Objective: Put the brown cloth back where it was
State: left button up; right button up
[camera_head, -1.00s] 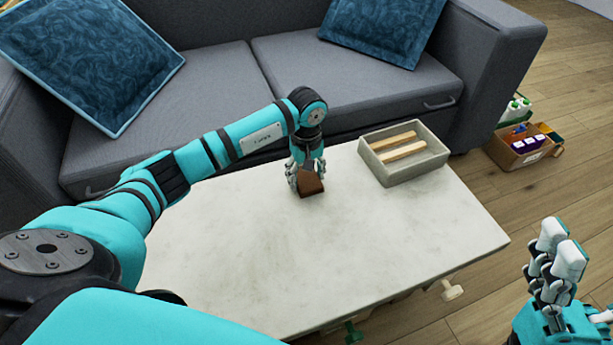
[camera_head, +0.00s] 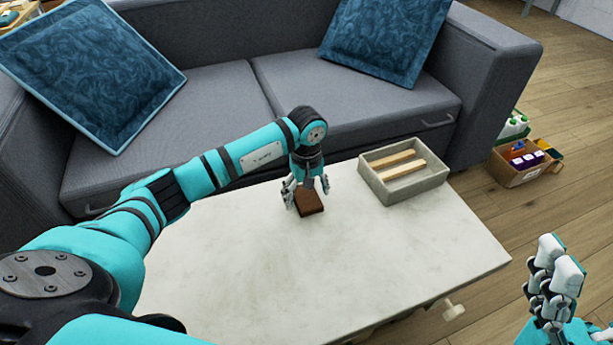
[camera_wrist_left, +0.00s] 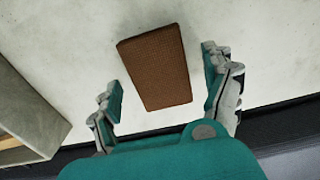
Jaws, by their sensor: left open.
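The brown cloth (camera_head: 308,201) is a small folded rectangle lying on the pale marble table (camera_head: 310,270), near its back edge. My left gripper (camera_head: 306,190) is open right above it, pointing down. In the left wrist view the cloth (camera_wrist_left: 156,67) lies flat, with the open fingers (camera_wrist_left: 165,88) on either side of its near end and visible gaps between. My right gripper (camera_head: 555,275) shows at the lower right, off the table's right edge, with nothing seen in it; its finger gap is unclear.
A grey tray (camera_head: 416,188) with two wooden bars (camera_head: 394,159) stands right of the cloth. A grey sofa (camera_head: 220,110) with blue cushions (camera_head: 385,38) is behind the table. A cardboard box (camera_head: 522,172) sits on the floor at the right. The table's front is clear.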

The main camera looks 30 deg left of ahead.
aim_at(306, 195)
pick_arm(q)
notch_tip(306, 195, up, 5)
jog(key=shift+r+p, duration=0.1)
jog(key=shift+p, duration=0.75)
notch_tip(306, 195, up, 7)
jog(key=p, duration=0.2)
jog(key=shift+f, duration=0.2)
pick_arm(e)
jog(key=w+a+f+g+h, duration=0.1)
jog(key=w+f+g+h, duration=0.2)
jog(key=w+f+g, duration=0.6)
jog(key=shift+w+a+f+g+h, duration=0.3)
jog(key=shift+w+f+g, duration=0.15)
jog(key=shift+w, duration=0.7)
